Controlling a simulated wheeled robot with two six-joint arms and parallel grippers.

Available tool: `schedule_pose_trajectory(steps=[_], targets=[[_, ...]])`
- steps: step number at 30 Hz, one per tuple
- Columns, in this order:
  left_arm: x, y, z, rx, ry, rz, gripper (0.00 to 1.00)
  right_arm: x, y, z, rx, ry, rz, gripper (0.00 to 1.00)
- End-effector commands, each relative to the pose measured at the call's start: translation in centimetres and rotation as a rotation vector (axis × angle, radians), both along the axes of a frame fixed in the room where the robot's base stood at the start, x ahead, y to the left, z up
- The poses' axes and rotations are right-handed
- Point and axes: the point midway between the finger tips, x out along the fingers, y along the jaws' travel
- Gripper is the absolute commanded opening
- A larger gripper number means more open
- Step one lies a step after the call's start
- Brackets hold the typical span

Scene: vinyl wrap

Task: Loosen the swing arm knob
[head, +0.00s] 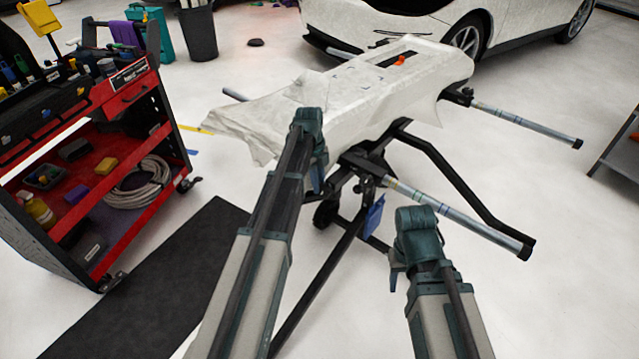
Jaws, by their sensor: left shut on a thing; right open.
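The stand's grey tubular swing arms (460,220) reach out to the right, the far one (525,124) at the back. Their dark pivots sit under the panel. My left gripper (317,180) is at the stand's near side, beside the near pivot (358,162). It is shut, apparently on the swing arm knob, but its wrist and arm hide the knob and the fingertips. My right gripper (394,279) is open and empty, in front of and below the near swing arm, apart from it.
A white-wrapped panel (345,105) lies on the stand, with an orange item (400,60) on it. A red tool cart (95,185) stands left. A white car (430,22) is behind, a bin (198,34) at the back. Dark legs and a blue tag (374,216) hang below the panel.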

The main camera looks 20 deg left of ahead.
Motion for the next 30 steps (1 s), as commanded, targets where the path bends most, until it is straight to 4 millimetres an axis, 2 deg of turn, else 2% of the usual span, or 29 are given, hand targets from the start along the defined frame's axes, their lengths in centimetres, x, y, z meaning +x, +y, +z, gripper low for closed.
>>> schedule_pose_trajectory(steps=[9,25,26,30], targets=[[-0.06,0.12,-0.40,-0.092,0.039,-0.001,0.00,0.00,0.00,-0.82,0.000,0.000,0.000,0.50],[-0.13,0.07,-0.34,-0.108,0.045,-0.002,0.00,0.00,0.00,-0.86,0.000,0.000,0.000,0.50],[-0.13,0.08,-0.34,-0.108,0.045,-0.002,0.28,0.00,0.00,-0.86,0.000,0.000,0.000,0.50],[-0.08,0.07,-0.33,-0.108,0.044,-0.002,0.53,0.00,0.00,-0.85,0.000,0.000,0.000,0.50]])
